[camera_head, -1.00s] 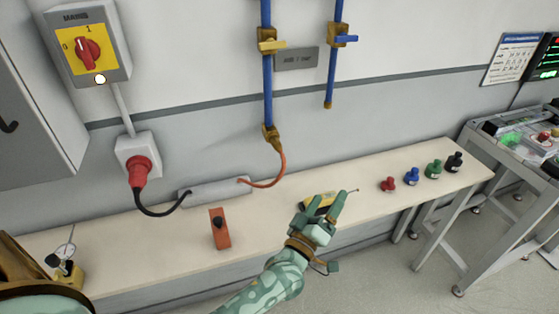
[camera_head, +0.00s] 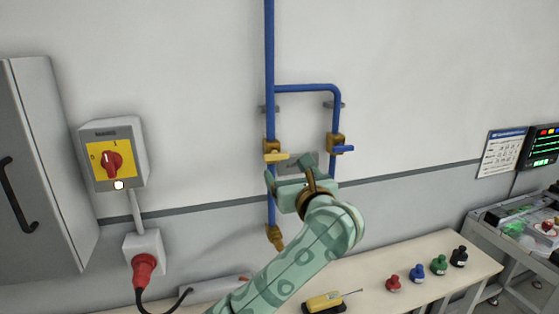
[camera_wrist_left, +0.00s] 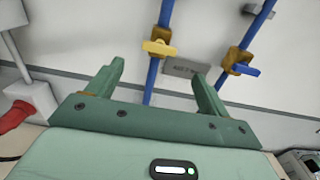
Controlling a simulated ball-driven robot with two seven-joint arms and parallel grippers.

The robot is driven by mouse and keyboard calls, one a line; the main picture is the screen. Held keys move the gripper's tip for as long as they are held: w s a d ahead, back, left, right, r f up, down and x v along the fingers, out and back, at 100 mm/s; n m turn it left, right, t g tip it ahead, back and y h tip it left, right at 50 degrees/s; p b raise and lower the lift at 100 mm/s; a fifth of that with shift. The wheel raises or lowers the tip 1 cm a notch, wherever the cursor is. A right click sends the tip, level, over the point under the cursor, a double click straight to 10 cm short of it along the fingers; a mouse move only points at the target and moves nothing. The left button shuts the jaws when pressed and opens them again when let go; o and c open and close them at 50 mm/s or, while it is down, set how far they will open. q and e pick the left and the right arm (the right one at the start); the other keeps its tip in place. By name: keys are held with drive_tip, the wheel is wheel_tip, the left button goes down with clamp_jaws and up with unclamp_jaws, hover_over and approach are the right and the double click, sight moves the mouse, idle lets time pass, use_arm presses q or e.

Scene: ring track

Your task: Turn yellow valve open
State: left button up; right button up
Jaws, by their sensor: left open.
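The yellow valve handle (camera_head: 278,157) sits on a brass body on the left blue pipe (camera_head: 269,70). It lies crosswise to the pipe. The handle also shows in the left wrist view (camera_wrist_left: 158,47), ahead of and between my fingertips. My left gripper (camera_head: 288,173) is open and empty just below the handle in the head view. In the left wrist view my left gripper (camera_wrist_left: 158,70) has its two fingers apart, with the left pipe between them. No contact with the handle shows. My right gripper is out of view.
A blue-handled valve (camera_head: 342,149) is close by on the right pipe. A grey plate (camera_wrist_left: 186,68) is on the wall between the pipes. A red-knobbed switch box (camera_head: 112,160) hangs at left. The bench (camera_head: 415,262) below carries several coloured knobs and a yellow device (camera_head: 324,301).

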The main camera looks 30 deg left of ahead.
sight(277, 158)
use_arm(q)
drive_tip(key=x, duration=0.9)
drive_tip(key=shift+s, duration=0.1)
drive_tip(key=c, duration=1)
